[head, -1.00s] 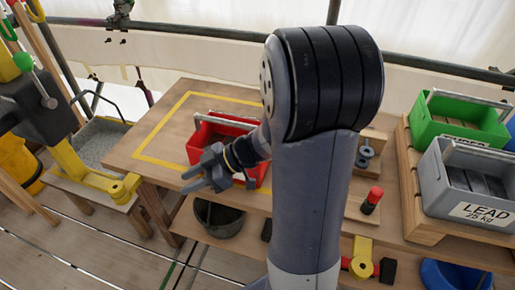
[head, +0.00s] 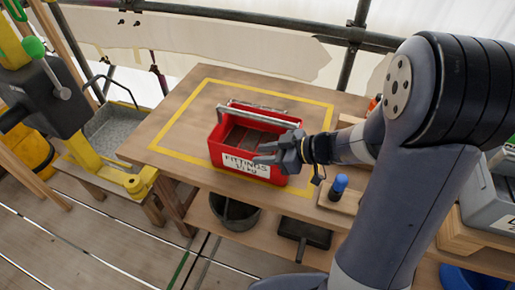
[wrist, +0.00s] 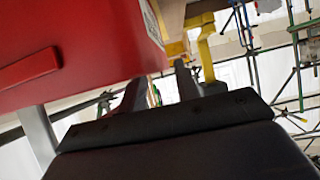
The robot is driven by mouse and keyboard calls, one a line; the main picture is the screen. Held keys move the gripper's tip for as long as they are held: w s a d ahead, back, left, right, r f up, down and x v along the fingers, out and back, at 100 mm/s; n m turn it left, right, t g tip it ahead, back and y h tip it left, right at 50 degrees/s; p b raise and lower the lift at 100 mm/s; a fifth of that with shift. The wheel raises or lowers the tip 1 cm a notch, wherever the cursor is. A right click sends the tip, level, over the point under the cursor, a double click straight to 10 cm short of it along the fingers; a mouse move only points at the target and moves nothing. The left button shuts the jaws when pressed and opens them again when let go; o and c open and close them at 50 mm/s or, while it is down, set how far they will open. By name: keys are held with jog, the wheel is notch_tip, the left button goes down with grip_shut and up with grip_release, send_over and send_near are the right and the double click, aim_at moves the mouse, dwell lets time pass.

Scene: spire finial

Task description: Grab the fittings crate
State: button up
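The red fittings crate (head: 217,146) stands on the wooden workbench, inside a yellow taped outline. It has a grey bar handle (head: 258,115) across its top and a white label reading "FITTINGS" on its front. My gripper (head: 262,154) is in front of the crate's right part, fingers pointing left and apart, with nothing seen between them. In the wrist view the crate's red wall (wrist: 80,45) fills the upper left, close beside my gripper (wrist: 168,82). I cannot tell whether the gripper touches the crate.
The yellow outline (head: 163,136) marks the bench top, clear left of the crate. A blue-topped tool (head: 338,186) stands right of my gripper. A dark bucket (head: 236,213) sits below the bench. A grey crate (head: 490,190) is at the far right, and a yellow-armed machine (head: 90,165) is at left.

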aim_at(253, 153)
jog(key=shift+x, duration=1.95)
jog(key=shift+r, duration=0.15)
jog(key=shift+c, duration=0.3)
grip_shut()
